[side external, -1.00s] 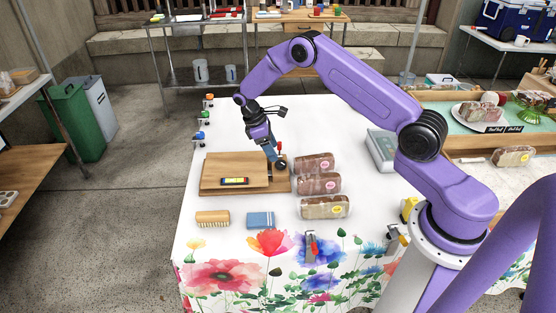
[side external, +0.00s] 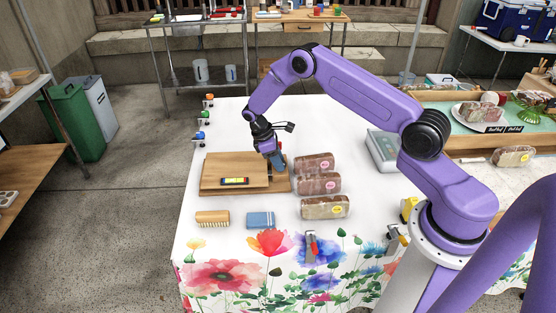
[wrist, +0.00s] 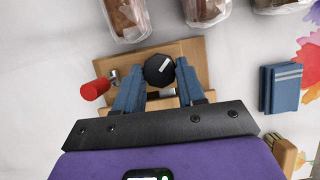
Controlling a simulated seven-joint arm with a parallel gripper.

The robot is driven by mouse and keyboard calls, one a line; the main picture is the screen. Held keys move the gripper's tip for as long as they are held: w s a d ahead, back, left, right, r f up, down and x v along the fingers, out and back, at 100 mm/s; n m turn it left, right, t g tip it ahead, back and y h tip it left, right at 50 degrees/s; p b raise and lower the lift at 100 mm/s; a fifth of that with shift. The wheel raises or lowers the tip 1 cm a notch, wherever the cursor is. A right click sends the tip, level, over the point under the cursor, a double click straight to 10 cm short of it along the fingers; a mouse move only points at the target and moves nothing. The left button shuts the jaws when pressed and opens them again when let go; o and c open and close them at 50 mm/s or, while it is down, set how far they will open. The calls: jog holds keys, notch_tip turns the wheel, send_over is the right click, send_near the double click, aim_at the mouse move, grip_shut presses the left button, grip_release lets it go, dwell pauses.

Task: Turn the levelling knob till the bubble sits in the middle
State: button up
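A wooden levelling board (side external: 225,187) lies on the white table and bears a small level with a yellow vial (side external: 235,181). The bubble is too small to make out. The dark, many-sided levelling knob (wrist: 158,70) with a white mark is at the board's right end; in the side view my gripper hides it. My gripper (side external: 279,165) points down over that end. In the wrist view its blue fingers (wrist: 160,68) stand on either side of the knob, close against it, and look shut on it. A red-ended lever (wrist: 95,89) sticks out left of the fingers.
Several wrapped loaves (side external: 319,184) stand just right of the board. A brush (side external: 213,218) and a blue folded cloth (side external: 260,220) lie in front of it. The table behind the board is clear.

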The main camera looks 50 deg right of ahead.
jog(key=shift+w+d+m+g+y, duration=0.1)
jog(key=shift+m+g+y, duration=0.3)
jog(key=shift+m, duration=1.1)
jog(key=shift+w+d+m+g+y, duration=0.15)
jog(key=shift+m+y, duration=0.45)
jog(key=shift+m, duration=0.9)
jog(key=shift+s, duration=0.1)
jog(key=o, duration=1.1)
jog(key=shift+c, duration=0.2)
